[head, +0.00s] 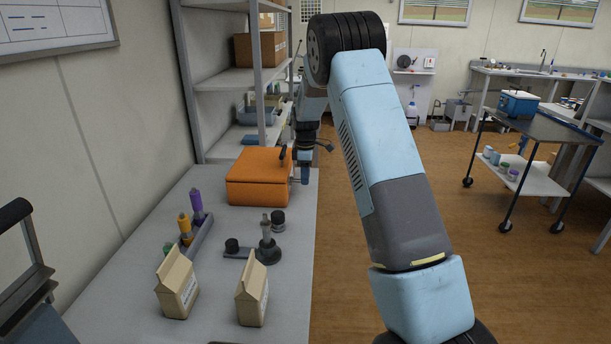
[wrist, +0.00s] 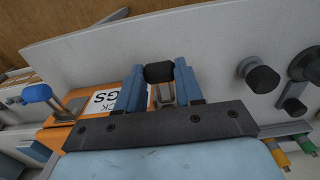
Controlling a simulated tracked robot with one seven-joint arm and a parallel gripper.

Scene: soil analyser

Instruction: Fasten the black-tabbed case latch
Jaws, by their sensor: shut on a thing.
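The orange case (head: 262,177) sits on the grey bench with its lid down. In the wrist view its orange side (wrist: 70,134) and a white printed label show. The black-tabbed latch (wrist: 160,72) is at the case's side, with its black tab between my two blue fingers and a metal bail below it. My gripper (wrist: 160,77) is shut on that tab. In the head view my gripper (head: 304,174) is at the right side of the case, partly hidden by my arm. Whether the bail is hooked cannot be told.
A second latch with a blue tab (wrist: 37,93) stands left of my gripper in the wrist view. Two cartons (head: 177,285), a rack of coloured tubes (head: 199,238) and a dark stand (head: 267,250) are nearer on the bench. Shelves (head: 232,80) rise behind the case.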

